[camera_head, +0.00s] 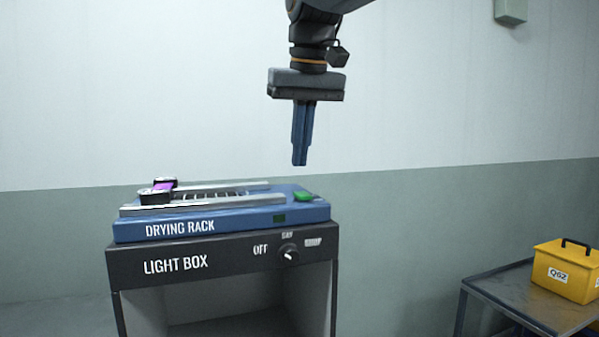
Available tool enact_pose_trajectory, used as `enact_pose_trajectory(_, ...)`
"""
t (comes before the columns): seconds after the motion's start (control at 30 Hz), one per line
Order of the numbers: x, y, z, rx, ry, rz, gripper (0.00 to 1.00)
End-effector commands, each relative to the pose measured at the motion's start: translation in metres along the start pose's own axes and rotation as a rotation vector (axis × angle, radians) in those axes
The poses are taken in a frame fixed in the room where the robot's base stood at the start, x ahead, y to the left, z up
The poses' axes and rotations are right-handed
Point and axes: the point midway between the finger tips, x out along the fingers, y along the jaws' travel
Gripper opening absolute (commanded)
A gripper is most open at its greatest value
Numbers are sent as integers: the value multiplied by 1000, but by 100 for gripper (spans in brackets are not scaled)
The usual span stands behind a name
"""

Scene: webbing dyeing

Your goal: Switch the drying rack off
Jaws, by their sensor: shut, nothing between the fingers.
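The blue drying rack (245,220) sits on top of the dark light box (220,256). A green button (304,196) stands on the rack's top at its right end. A small dark green panel (279,219) is on the rack's front. My gripper (299,164) points down above the rack's right end, apart from the green button. Its blue fingers are shut with nothing between them. Dark clips with a purple strip (163,187) lie at the rack's left end, beside metal rails.
A knob (289,254) is on the light box front, with an OFF label at its left. A yellow case (566,271) stands on a grey cart (512,291) at the lower right. A wall is behind. The space around my gripper is clear.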

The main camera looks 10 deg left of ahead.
Motion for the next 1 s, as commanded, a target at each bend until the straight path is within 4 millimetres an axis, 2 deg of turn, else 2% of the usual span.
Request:
enact_pose_trajectory(0.1,19,0,4,0,-3,0,0)
enact_pose_trajectory(0.33,43,0,10,0,-1,0,0)
enact_pose_trajectory(1.0,52,0,11,0,-1,0,0)
